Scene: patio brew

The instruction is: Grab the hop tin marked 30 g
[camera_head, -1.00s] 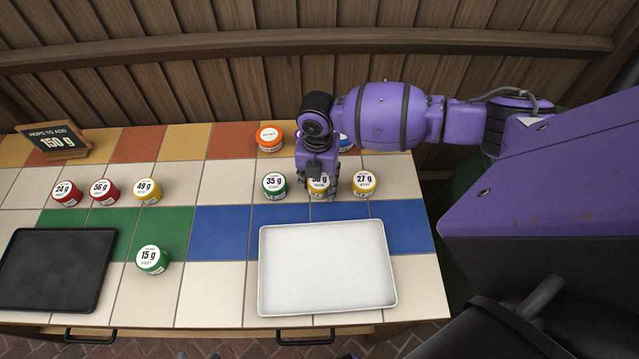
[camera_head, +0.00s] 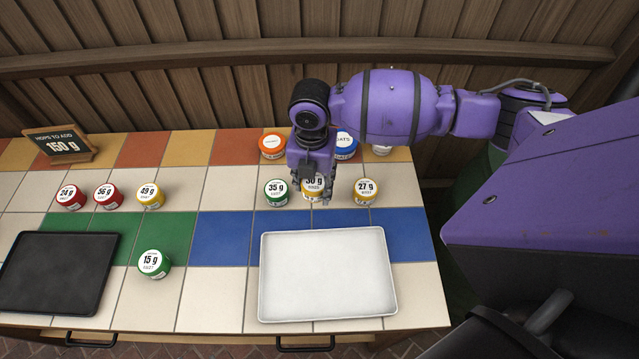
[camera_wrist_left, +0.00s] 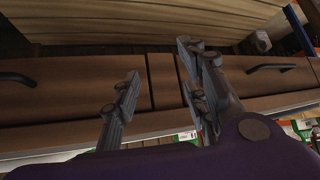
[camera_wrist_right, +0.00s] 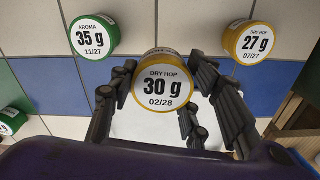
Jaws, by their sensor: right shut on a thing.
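The hop tin marked 30 g (camera_head: 313,184) is yellow with a white lid label, and stands in the row behind the white tray. In the right wrist view the tin (camera_wrist_right: 164,84) reads "DRY HOP 30 g 02/28" and sits between the fingers. My right gripper (camera_head: 314,194) is shut on it from above; the fingers hide part of it in the head view. My left gripper (camera_wrist_left: 160,105) shows only in its own wrist view, with its fingers spread apart and nothing between them, by drawer fronts.
A green 35 g tin (camera_head: 276,193) and a yellow 27 g tin (camera_head: 364,192) flank the held tin closely. The white tray (camera_head: 328,275) is empty in front. A black tray (camera_head: 55,272), a green 15 g tin (camera_head: 153,263) and a "150 g" sign (camera_head: 62,145) are left.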

